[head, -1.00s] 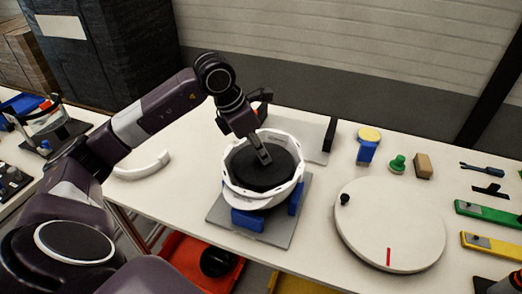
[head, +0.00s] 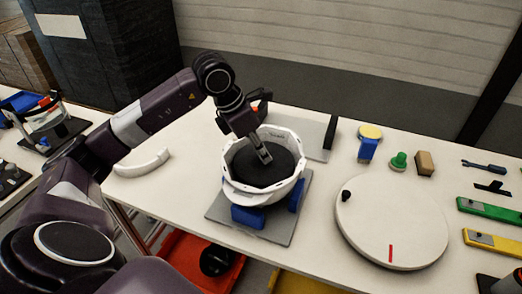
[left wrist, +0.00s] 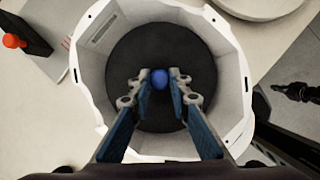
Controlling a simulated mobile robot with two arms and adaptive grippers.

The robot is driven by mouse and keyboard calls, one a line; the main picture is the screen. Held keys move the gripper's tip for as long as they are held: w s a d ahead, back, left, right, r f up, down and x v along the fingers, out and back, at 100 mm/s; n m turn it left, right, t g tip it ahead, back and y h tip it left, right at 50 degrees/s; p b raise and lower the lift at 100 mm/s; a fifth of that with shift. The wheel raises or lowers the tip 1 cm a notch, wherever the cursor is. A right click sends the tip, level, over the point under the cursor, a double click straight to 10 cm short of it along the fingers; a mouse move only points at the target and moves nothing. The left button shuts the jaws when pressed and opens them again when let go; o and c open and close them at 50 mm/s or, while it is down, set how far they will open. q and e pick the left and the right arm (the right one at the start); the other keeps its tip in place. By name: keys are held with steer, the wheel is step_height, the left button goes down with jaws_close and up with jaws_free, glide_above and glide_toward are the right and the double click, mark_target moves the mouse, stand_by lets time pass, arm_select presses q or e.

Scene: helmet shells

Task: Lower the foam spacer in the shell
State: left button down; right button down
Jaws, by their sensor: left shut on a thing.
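The white helmet shell (head: 243,196) sits open side up in blue supports (head: 247,217) on a grey plate (head: 226,219). The foam spacer (head: 249,172) is a dark round disc inside the shell, below its rim. In the left wrist view the spacer (left wrist: 190,55) has a blue knob (left wrist: 160,78) at its middle, and the shell wall (left wrist: 88,75) surrounds it. My left gripper (head: 265,156) points down into the shell, shut on the spacer's knob; its fingers (left wrist: 160,84) flank the knob. Whether the spacer touches the shell's bottom is hidden. My right gripper is out of view.
A white turntable disc (head: 390,225) with a red mark lies to the right. Behind it are a blue block with a yellow top (head: 368,148), a green knob (head: 399,161) and a tan block (head: 424,163). A white curved piece (head: 142,164) lies left of the shell.

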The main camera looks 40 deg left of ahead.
arm_select(q)
steer(key=c, duration=1.8)
jaws_free()
steer(key=shift+s+f, duration=0.2)
steer(key=shift+f, duration=0.4)
steer(key=shift+o, duration=0.4)
steer(key=shift+w+r, duration=0.1)
steer(key=shift+w, duration=0.05)
steer(key=shift+r, duration=0.15)
steer(key=v, duration=1.2)
steer(key=shift+w, duration=0.15)
